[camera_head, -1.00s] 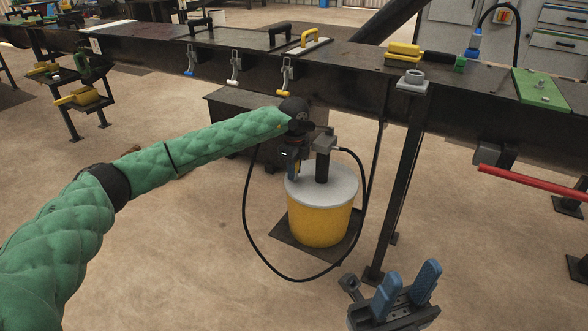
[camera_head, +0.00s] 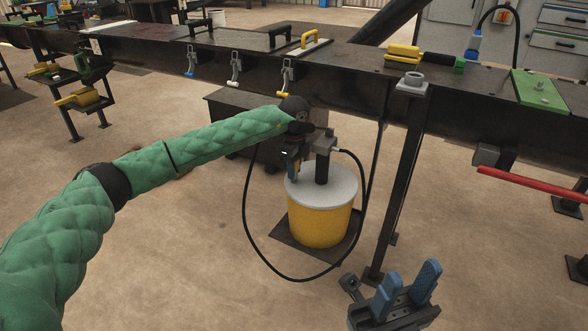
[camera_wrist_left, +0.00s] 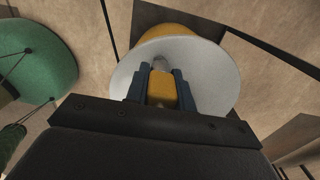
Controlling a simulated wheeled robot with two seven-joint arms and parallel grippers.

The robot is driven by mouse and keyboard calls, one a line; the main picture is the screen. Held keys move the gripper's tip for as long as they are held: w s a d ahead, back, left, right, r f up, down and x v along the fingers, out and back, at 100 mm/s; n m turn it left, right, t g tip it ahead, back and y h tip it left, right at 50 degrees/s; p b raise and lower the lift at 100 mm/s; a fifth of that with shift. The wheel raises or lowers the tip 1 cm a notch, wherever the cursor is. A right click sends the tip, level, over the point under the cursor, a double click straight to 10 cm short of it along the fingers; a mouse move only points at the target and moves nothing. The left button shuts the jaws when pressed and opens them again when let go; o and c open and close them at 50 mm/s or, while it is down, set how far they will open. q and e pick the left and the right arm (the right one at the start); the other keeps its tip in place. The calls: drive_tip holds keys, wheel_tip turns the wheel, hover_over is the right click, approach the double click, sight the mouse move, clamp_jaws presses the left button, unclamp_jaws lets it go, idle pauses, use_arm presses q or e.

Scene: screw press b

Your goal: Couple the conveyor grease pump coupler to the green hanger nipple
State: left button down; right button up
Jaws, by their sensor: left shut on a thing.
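My left gripper (camera_head: 292,172) is beside the grey pump head above the yellow grease drum (camera_head: 320,222). In the left wrist view its blue fingers (camera_wrist_left: 161,92) are shut on a yellow block-like piece with a pale metal tip, apparently the coupler (camera_wrist_left: 162,90), above the drum's grey lid (camera_wrist_left: 215,75). In the head view the coupler is too hidden to make out. A black hose (camera_head: 246,215) loops from the pump head round to near my gripper. A green plate (camera_head: 538,90) with small grey fittings lies on the beam at right; I cannot tell whether one is the hanger nipple.
The long dark beam (camera_head: 340,65) crosses behind the drum, with a post (camera_head: 405,170) at right. Latches (camera_head: 287,75) hang from its side. A blue pedal unit (camera_head: 395,300) is at bottom right, and a red bar (camera_head: 530,180) juts in.

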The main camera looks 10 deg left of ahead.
use_arm(q)
drive_tip(key=shift+r+p, duration=0.75)
drive_tip(key=shift+r, duration=0.45)
drive_tip(key=shift+r+p, duration=0.45)
drive_tip(key=shift+r, duration=0.25)
idle(0.9)
